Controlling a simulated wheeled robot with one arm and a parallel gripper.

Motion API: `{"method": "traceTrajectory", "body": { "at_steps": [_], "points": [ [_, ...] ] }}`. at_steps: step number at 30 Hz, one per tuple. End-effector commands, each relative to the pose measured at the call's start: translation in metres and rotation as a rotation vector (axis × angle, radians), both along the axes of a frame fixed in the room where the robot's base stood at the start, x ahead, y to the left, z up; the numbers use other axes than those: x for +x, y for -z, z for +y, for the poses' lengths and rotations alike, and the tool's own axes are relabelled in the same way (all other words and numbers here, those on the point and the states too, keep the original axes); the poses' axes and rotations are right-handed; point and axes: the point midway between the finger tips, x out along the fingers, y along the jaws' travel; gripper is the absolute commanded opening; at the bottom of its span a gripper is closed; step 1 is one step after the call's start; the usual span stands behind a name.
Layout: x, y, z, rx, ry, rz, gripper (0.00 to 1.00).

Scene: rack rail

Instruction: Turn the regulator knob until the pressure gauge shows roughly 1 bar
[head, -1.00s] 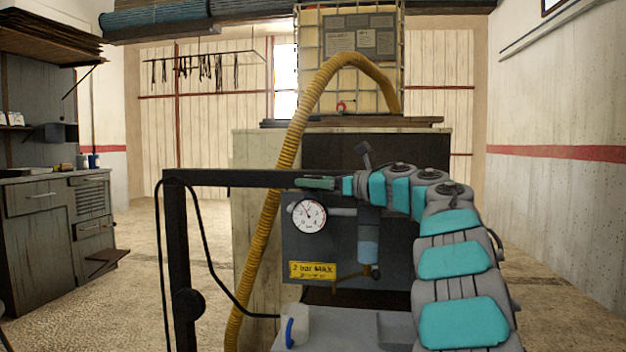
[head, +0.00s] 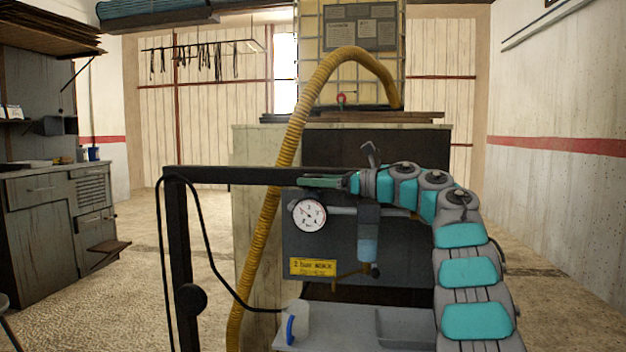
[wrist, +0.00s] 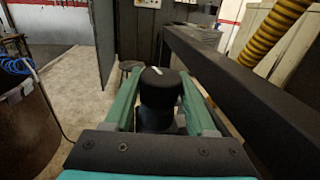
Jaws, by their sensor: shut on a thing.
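The regulator knob (wrist: 158,92) is black with a pale mark on top. In the wrist view it sits between the two green fingers of my gripper (wrist: 159,84), which is shut on it. In the head view my gripper (head: 326,183) reaches in from the right, just above the gauge, and the knob cannot be made out there. The round white pressure gauge (head: 308,215) faces me on the dark panel (head: 325,245). Its needle points to the upper left; the numbers are too small to read surely. The regulator's bluish bowl (head: 368,250) hangs right of the gauge.
A black rail frame (head: 235,174) runs just behind my gripper, with a black cable at its left. A yellow hose (head: 268,225) passes left of the panel. A yellow "2 bar" label (head: 313,268) is below the gauge. A grey tray (head: 350,330) is underneath.

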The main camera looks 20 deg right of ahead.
Motion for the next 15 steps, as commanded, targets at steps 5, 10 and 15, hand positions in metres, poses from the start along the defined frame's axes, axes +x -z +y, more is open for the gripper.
{"method": "traceTrajectory", "body": {
  "at_steps": [5,10,15],
  "points": [
    [0.0001,-0.0015,0.0003,0.001,-0.002,-0.002,0.01],
    [0.0002,-0.0014,0.0005,0.001,-0.002,-0.002,0.01],
    [0.0003,-0.0013,0.0004,0.001,-0.002,-0.002,0.63]
  ]
}}
